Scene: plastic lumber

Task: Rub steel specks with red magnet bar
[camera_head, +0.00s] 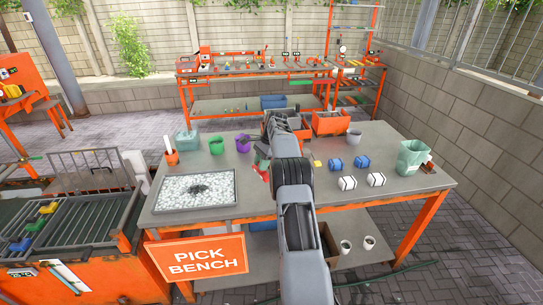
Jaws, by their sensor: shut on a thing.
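A shallow tray (157,207) of white pellets lies on the left part of the grey bench. A patch of dark steel specks (199,189) shows near the middle of the pellets. My gripper (262,163) is over the bench, to the right of the tray and apart from it. It is shut on a small red bar (261,173), which looks like the magnet bar and hangs low at the left side of my arm. My arm hides part of the gripper and of the bench middle.
Behind the tray stand a green cup (216,145), a purple cup (243,143) and a grey-green container (187,139). Blue rolls (334,164) and white rolls (347,183) lie right of my arm. A green bin (410,157) stands far right. Orange bins (331,122) line the back.

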